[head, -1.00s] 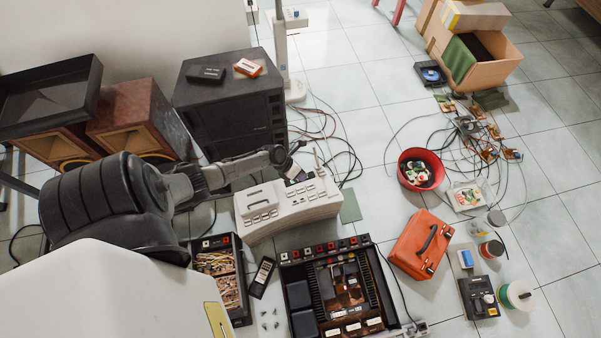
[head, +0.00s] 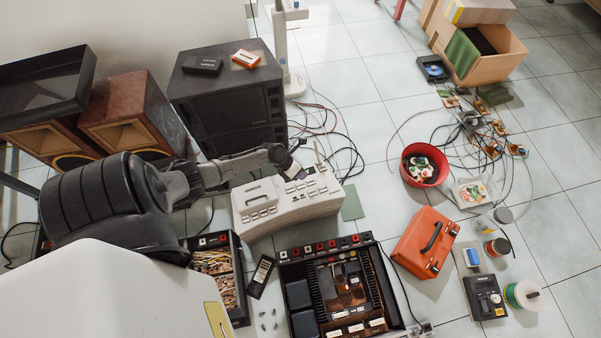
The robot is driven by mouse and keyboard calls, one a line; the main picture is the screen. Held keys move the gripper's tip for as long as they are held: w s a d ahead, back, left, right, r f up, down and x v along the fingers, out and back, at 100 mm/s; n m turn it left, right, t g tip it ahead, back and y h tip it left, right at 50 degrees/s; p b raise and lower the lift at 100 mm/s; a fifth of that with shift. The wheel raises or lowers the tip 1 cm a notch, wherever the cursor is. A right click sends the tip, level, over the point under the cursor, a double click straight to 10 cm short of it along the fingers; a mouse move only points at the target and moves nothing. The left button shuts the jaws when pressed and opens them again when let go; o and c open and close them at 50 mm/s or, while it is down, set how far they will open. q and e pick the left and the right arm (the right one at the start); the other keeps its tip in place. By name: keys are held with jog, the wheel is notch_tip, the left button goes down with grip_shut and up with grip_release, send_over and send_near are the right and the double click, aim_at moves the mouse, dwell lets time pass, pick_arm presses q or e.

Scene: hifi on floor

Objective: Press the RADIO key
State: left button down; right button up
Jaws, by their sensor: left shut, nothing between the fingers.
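A beige push-button unit (head: 268,219) sits on the floor in the middle of the head view. It has rows of pale keys on top and a raised handle-like part at its left. The lettering is too small to read, so I cannot tell which key is RADIO. My left gripper (head: 292,167) is over the far right part of this unit, beside a small dark panel. It is shut and empty. I cannot tell whether its tips touch a key. My right gripper is not in view.
A black speaker cabinet (head: 225,105) stands behind the unit. An open black amplifier (head: 337,290) lies in front. An orange case (head: 425,243) and a red bowl (head: 424,167) are to the right. Loose cables (head: 345,150) run behind it.

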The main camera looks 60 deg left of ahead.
aim_at(301, 184)
pick_arm(q)
notch_tip(301, 184, down, 4)
jog(key=b, duration=0.3)
jog(key=shift+r, duration=0.25)
jog(key=shift+f+b, duration=0.6)
jog(key=shift+f, duration=0.4)
dwell(0.3)
dwell(0.6)
jog(key=shift+f, duration=0.4)
jog(key=shift+f, duration=0.1)
dwell(0.3)
